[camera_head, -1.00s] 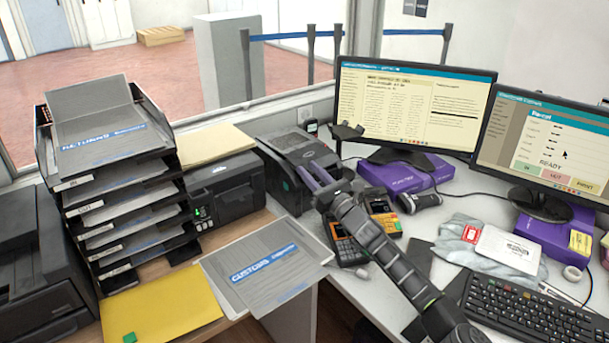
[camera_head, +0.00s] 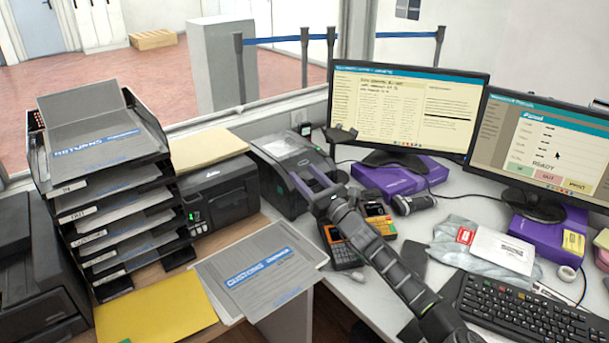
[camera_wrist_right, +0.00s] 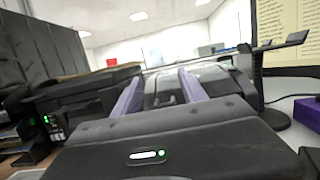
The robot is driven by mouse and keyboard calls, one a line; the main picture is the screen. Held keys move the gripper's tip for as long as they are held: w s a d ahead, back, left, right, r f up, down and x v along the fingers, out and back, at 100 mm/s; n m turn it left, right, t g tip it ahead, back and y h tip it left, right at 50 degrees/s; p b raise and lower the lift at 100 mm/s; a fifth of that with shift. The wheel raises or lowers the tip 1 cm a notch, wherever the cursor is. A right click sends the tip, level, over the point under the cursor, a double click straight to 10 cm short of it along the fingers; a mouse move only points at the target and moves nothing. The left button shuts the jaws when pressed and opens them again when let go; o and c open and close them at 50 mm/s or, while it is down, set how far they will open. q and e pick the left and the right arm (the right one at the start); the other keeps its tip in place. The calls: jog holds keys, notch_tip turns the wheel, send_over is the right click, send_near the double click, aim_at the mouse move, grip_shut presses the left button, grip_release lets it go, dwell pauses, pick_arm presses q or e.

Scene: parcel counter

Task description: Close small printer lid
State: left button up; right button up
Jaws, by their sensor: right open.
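The small printer (camera_head: 268,178) is a dark grey and black box right of the wider black printer, near the window. Its grey lid (camera_head: 280,146) lies over the top and looks down or nearly down; I cannot tell whether it is fully shut. My right gripper (camera_head: 309,179) is open, its two purple fingers pointing at the printer's right front side and hiding part of it. In the right wrist view the fingers (camera_wrist_right: 160,92) are apart, with the printer (camera_wrist_right: 168,98) showing between and beyond them. I cannot tell if they touch it. My left gripper is not in view.
A black printer (camera_head: 222,195) and a paper tray stack (camera_head: 95,240) stand to the left. A monitor (camera_head: 405,108) on a purple box (camera_head: 405,180) is to the right. Handheld terminals (camera_head: 343,250) lie below my right arm. A customs folder (camera_head: 262,270) lies in front.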

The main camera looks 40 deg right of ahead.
jog(key=p+v, duration=0.1)
jog(key=v, duration=0.6)
jog(key=shift+r+p, duration=0.15)
jog(key=shift+p, duration=0.15)
